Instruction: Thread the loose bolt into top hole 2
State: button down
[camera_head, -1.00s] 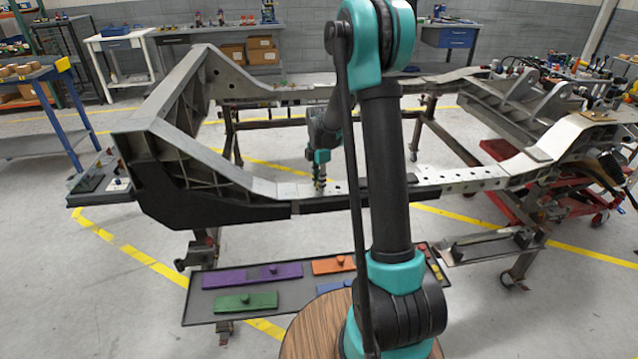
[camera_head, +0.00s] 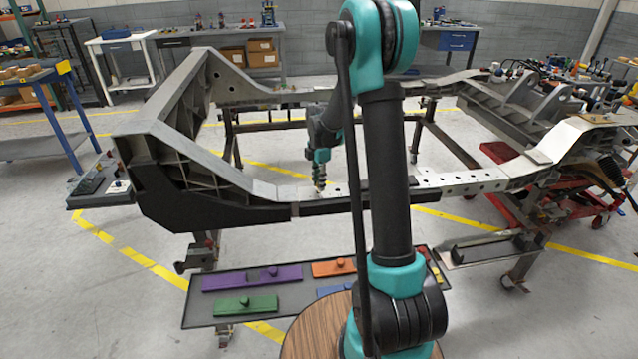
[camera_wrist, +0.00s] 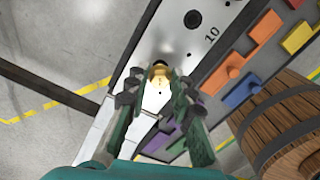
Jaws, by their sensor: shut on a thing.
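My gripper (camera_head: 320,185) points down at the near rail of the chassis (camera_head: 262,188). In the wrist view, my gripper (camera_wrist: 160,82) has its fingers shut on a brass-coloured bolt (camera_wrist: 159,71) with a dark end. The bolt is over the pale top plate (camera_wrist: 175,40) of the rail. A dark round hole (camera_wrist: 193,19) shows farther along that plate, beside the printed number 10. Whether the bolt's tip touches the plate or sits in a hole cannot be told. In the head view the bolt is too small to make out clearly.
A grey tray (camera_head: 192,312) below the rail holds a purple block (camera_head: 252,277), a green block (camera_head: 245,305) and an orange block (camera_head: 334,267). A wooden barrel (camera_wrist: 290,125) stands at the right in the wrist view. Open floor lies inside the frame.

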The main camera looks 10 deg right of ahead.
jog(key=shift+r, duration=2.2)
